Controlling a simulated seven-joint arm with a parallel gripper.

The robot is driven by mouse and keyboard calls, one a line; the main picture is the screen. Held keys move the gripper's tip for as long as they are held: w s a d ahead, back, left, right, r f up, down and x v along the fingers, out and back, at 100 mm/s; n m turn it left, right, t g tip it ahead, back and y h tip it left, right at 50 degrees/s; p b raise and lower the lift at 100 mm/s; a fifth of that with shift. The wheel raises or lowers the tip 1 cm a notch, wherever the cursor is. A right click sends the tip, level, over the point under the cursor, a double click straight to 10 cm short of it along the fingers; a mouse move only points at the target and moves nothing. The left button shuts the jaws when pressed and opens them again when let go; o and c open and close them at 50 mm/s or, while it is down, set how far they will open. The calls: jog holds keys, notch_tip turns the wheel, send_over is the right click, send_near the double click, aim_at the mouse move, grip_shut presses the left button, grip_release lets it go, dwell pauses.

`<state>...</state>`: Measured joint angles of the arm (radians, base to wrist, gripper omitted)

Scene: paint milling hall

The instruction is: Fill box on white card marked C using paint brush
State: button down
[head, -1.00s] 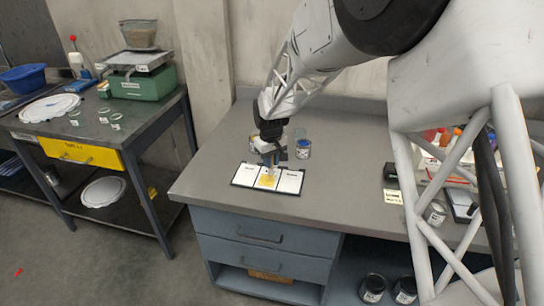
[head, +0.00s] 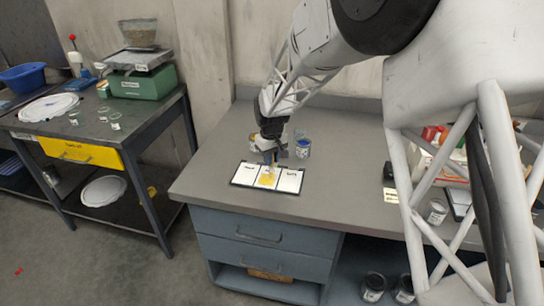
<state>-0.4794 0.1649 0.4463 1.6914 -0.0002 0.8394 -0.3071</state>
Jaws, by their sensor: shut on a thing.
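Three white cards lie side by side in a dark frame on the grey bench: a left card (head: 249,173), a middle card (head: 264,185) and a right card (head: 289,181). The middle card carries a yellow paint patch (head: 267,180); the other two look free of paint. The card markings are too small to read, so I cannot tell which is C. My gripper (head: 268,153) is shut over the middle card, on what seems to be the paint brush. The brush is mostly hidden, and its contact with the card is unclear.
A blue-labelled can (head: 303,148) stands right of my gripper, and a yellowish can (head: 254,139) shows partly behind it. A dark block (head: 390,171) and a small jar (head: 437,212) stand on the right. The bench between is clear.

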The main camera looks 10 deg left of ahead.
jog(key=shift+s, duration=0.8)
jog(key=shift+s+r, duration=0.15)
jog(key=shift+s, duration=0.1)
notch_tip(320, 180, up, 8)
dwell(0.5)
jog(key=w, duration=0.3)
jog(key=shift+w, duration=0.35)
jog(key=shift+f, duration=0.25)
